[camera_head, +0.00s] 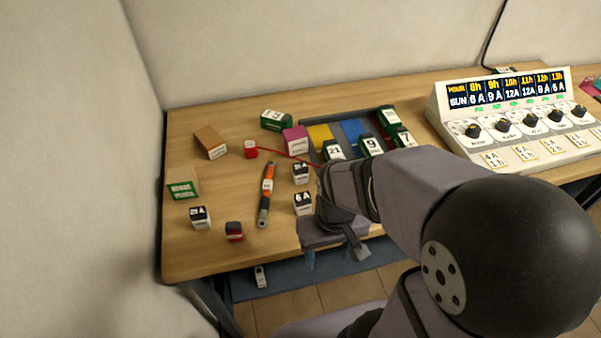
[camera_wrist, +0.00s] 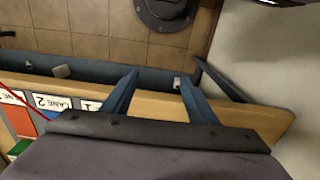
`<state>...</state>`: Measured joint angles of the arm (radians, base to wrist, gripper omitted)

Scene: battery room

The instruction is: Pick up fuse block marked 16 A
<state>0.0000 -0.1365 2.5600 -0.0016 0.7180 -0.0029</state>
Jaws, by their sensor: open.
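Small white fuse blocks with black tops stand on the wooden table in the head view. One near my gripper (camera_head: 303,204) reads "6 A". One behind it (camera_head: 300,174) and one at the left front (camera_head: 200,218) have markings too small to read surely. I cannot make out "16 A" on any block. My gripper (camera_head: 328,257) is open and empty at the table's front edge, right of and nearer than the "6 A" block. In the wrist view its two fingers (camera_wrist: 158,85) are spread over the front edge, with nothing held between them.
An orange-and-black pen-like tool (camera_head: 266,195) lies left of the blocks. A dark tray (camera_head: 317,157) with coloured lanes and numbered batteries stands behind my arm. Other boxes stand at the left. A white control panel (camera_head: 520,120) is at the right. A blue lower shelf (camera_head: 300,280) shows below.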

